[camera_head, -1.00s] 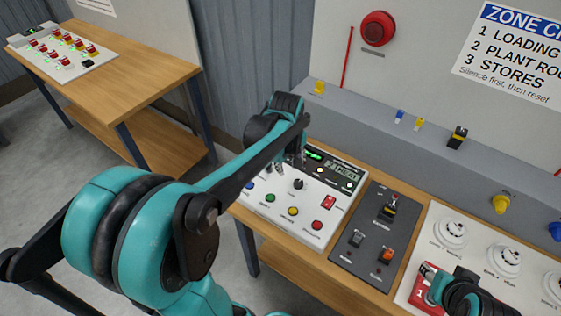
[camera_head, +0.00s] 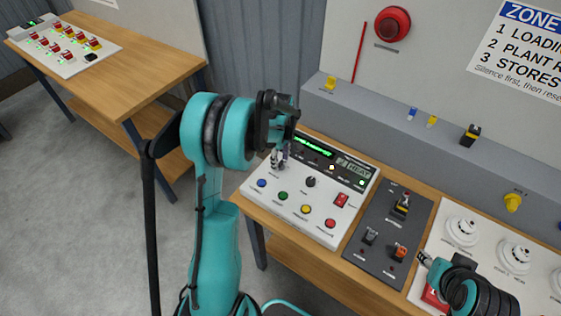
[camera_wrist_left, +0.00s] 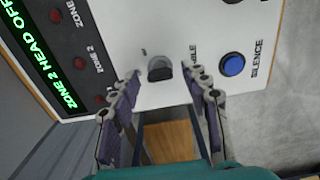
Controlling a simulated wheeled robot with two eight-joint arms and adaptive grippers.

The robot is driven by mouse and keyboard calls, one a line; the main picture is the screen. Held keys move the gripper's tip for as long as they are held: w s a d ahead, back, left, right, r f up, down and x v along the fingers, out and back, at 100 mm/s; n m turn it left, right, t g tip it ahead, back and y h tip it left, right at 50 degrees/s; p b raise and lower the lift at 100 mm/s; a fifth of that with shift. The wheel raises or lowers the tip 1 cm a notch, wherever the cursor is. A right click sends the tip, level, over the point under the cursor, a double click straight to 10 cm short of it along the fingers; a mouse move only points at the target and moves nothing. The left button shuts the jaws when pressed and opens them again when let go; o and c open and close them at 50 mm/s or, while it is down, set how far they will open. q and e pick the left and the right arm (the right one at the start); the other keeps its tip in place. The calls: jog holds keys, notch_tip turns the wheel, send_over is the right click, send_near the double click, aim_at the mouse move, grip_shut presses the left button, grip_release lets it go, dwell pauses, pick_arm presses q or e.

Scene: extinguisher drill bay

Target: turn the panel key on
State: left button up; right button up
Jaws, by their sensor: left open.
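The white alarm panel (camera_head: 285,217) lies on the wooden bench in the head view. The panel key (camera_wrist_left: 160,66) shows in the left wrist view as a small dark knob on a round base, beside partly hidden lettering ending in "BLE". My left gripper (camera_head: 279,158) is open at the panel's upper left corner and hides the key in the head view. In the wrist view its two fingertips stand either side of the key, with a gap on each side. Whether they reach down around it, I cannot tell. My right gripper (camera_head: 428,261) is at the lower right; its jaws are unclear.
A blue button (camera_wrist_left: 232,64) sits beside the key, and a black knob (camera_head: 310,181) is near the panel's middle. The lit display (camera_wrist_left: 40,60) reads "ZONE 2 HEAD OFF". A dark switch plate (camera_head: 366,254) is to the right. A second bench (camera_head: 140,75) stands back left.

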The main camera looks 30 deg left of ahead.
pick_arm(q)
jog(key=shift+f, duration=0.2)
grip_shut()
